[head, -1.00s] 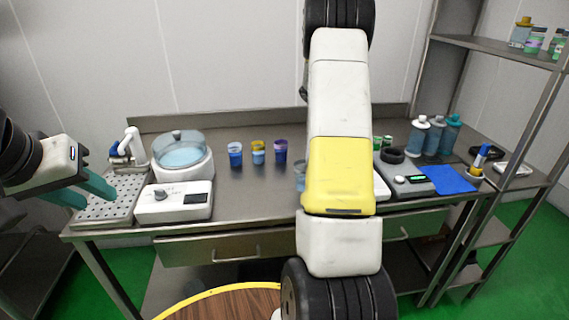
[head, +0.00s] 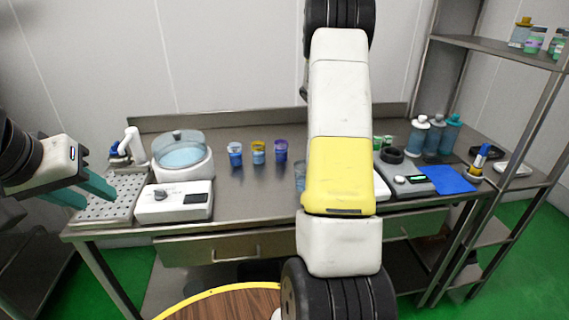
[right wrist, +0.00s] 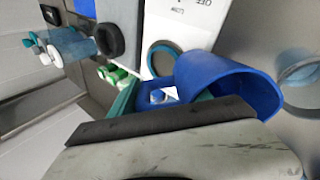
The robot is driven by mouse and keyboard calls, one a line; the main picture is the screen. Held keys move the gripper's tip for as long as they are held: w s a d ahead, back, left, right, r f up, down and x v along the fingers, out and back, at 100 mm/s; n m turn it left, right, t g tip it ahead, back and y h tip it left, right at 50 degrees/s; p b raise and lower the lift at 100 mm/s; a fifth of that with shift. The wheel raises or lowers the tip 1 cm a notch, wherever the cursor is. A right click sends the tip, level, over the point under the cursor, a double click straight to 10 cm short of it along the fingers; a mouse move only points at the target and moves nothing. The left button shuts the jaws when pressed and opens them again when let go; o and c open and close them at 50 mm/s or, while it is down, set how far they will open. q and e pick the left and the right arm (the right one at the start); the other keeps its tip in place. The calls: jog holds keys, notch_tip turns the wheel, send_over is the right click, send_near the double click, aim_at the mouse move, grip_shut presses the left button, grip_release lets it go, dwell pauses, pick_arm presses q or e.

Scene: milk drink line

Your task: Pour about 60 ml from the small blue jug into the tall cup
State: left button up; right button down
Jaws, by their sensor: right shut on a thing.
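The small blue jug (right wrist: 262,92) fills the middle of the right wrist view, with its open mouth towards the right. My right gripper (right wrist: 150,100) is shut on it; a teal fingertip shows beside the jug and the rest is partly hidden. A clear cup (right wrist: 302,75), which looks like the tall cup, stands at the right edge of that view, apart from the jug's rim. In the head view a bluish clear vessel (head: 300,176) shows partly behind my right arm. My left gripper (head: 88,190) is open and empty over the perforated tray at the left.
A white bowl device (head: 183,160) and a white control box (head: 173,203) are at left. A scale (head: 410,180), blue cloth (head: 450,179) and bottles (head: 434,135) are at right. The front middle table is clear.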

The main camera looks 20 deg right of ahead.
jog(key=shift+d, duration=0.1)
jog(key=shift+w+d+f+y+b, duration=0.1)
jog(key=shift+d+f+y+b, duration=0.2)
jog(key=shift+d+y, duration=0.4)
jog(key=shift+w+d+f+y+b, duration=0.1)
jog(key=shift+d+y+b, duration=0.4)
jog(key=shift+y, duration=0.3)
jog(key=shift+w+d+f+g+y, duration=0.1)
jog(key=shift+d+f+g+y, duration=0.1)
jog(key=shift+d+y, duration=0.25)
jog(key=shift+d+f+g+y, duration=0.1)
jog(key=shift+d+g+y, duration=0.1)
jog(key=shift+y, duration=0.35)
jog(key=shift+d+f+y+b, duration=0.2)
jog(key=shift+d+y+b, duration=0.1)
jog(key=shift+y+b, duration=0.6)
jog(key=shift+r, duration=0.1)
dwell(0.5)
